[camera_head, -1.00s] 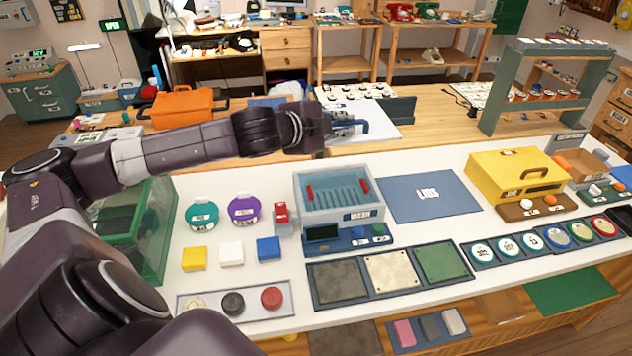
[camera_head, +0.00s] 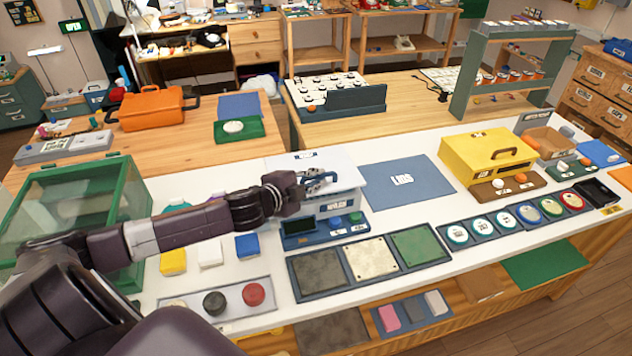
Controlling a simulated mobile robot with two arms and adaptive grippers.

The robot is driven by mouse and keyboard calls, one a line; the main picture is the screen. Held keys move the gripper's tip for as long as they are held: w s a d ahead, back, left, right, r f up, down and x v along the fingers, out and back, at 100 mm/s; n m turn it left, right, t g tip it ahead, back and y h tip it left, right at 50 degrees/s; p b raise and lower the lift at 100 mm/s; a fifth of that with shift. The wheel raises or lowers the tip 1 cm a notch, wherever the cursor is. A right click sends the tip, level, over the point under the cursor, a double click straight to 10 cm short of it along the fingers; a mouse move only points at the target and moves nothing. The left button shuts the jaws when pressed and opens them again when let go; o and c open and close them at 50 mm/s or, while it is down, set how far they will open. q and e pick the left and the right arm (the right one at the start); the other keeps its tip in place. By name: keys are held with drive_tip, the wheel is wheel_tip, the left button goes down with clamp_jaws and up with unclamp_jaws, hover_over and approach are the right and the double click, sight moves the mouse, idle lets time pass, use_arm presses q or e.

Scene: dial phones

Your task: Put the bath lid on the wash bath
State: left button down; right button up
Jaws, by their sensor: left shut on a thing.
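The white bath lid (camera_head: 343,167) with its blue handle is over the wash bath (camera_head: 350,200) in the head view. It covers the bath's open top, and only the bath's grey-blue front and side show below it. I cannot tell whether the lid touches the rim all round. My left gripper (camera_head: 318,183) is shut on the lid's handle, above the bath's left part. My left forearm hides the bath's left side and part of the lid's edge. My right gripper is not in view.
A blue mat (camera_head: 405,187) lies right of the bath. A yellow box (camera_head: 487,158) stands farther right. Three square plates (camera_head: 370,258) lie in front. A green-framed clear case (camera_head: 78,205) stands at the left under my arm. Small coloured blocks (camera_head: 210,253) sit left of the bath.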

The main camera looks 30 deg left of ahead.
use_arm(q)
drive_tip(key=shift+f, duration=0.75)
drive_tip(key=shift+f, duration=0.15)
drive_tip(key=c, duration=2)
unclamp_jaws()
drive_tip(key=shift+s, duration=0.1)
